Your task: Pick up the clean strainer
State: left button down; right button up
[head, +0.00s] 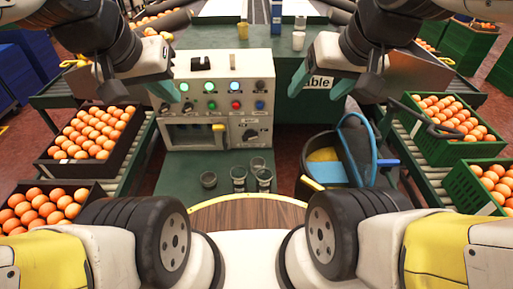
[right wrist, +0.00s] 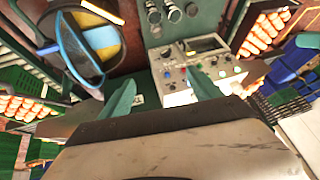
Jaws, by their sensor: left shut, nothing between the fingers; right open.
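No thing can be clearly told as the clean strainer. Several small clear cups (head: 239,176) stand in front of the control machine. My left gripper (head: 166,90) is shut and empty, above and left of the machine. My right gripper (head: 321,80) is open and empty, raised right of the machine; its spread fingers also show in the right wrist view (right wrist: 162,97).
The white control machine (head: 220,132) with buttons stands mid-table. The green table (head: 180,180) has bare room left of the cups.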

jog(key=shift+o, duration=0.5)
jog(key=n+g+h, duration=0.2)
jog(key=n+g, duration=0.1)
jog(key=g, duration=0.2)
send_over(258, 163)
jog(key=s+d, duration=0.2)
jog(key=s, duration=0.1)
notch_tip(258, 163, down, 29)
jog(key=shift+n+g, duration=0.3)
jog(key=shift+g, duration=0.3)
jog(key=f, duration=0.6)
jog(key=a+f, duration=0.1)
jog(key=f, duration=0.6)
jog(key=a+f, duration=0.1)
jog(key=f, duration=0.6)
jog(key=shift+w+a, duration=0.1)
jog(key=shift+w, duration=0.2)
jog(key=shift+c, duration=0.5)
jog(key=shift+r, duration=0.1)
jog(key=c, duration=1.4)
